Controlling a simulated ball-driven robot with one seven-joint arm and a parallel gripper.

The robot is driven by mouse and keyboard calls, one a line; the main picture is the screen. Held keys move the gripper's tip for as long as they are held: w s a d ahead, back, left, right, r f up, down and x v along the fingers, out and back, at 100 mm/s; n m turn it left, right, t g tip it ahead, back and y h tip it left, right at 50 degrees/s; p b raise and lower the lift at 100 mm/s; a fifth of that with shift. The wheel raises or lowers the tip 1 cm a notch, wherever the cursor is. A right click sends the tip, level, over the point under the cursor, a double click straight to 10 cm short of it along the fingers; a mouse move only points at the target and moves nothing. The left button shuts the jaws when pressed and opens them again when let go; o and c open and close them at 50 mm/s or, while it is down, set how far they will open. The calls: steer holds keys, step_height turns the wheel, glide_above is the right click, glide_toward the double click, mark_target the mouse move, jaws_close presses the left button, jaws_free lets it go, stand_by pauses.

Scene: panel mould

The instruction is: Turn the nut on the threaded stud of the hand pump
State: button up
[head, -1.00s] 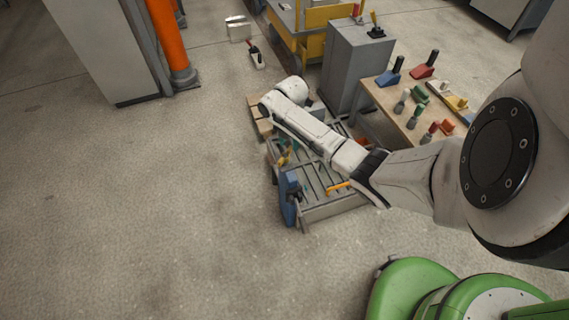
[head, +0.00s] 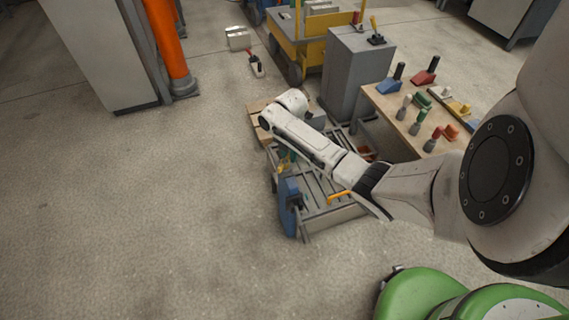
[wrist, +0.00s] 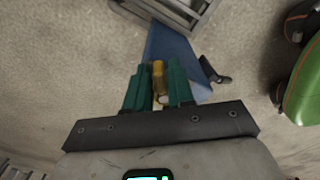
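The hand pump looks like the blue, flat-sided body (head: 287,207) at the near left end of a slotted grey bench. A dark lever sits on its side. The blue body (wrist: 165,47) also shows in the wrist view, beyond my fingertips. My gripper (wrist: 158,85) has two green fingers, one on each side of a brass-coloured piece (wrist: 158,78), which looks like the nut on its stud. Little or no gap shows between fingers and brass, but I cannot tell if they press on it. The thread is too small to make out. In the head view my arm hides most of the gripper.
A wooden table (head: 391,111) with several coloured hand tools stands to the right, beside a grey cabinet (head: 352,72). The floor to the left is clear.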

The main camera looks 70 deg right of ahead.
jaws_close()
steer(key=shift+w+r+n+p, duration=0.1)
steer(key=shift+w+n+p, duration=0.2)
steer(key=shift+n, duration=0.5)
steer(key=shift+w+n, duration=0.15)
steer(key=shift+n, duration=0.85)
steer(key=shift+w+a+n+p, duration=0.1)
steer(key=shift+w+n+p, duration=0.1)
steer(key=shift+n+p, duration=0.5)
steer(key=shift+w+n, duration=0.2)
steer(key=shift+n, duration=0.8)
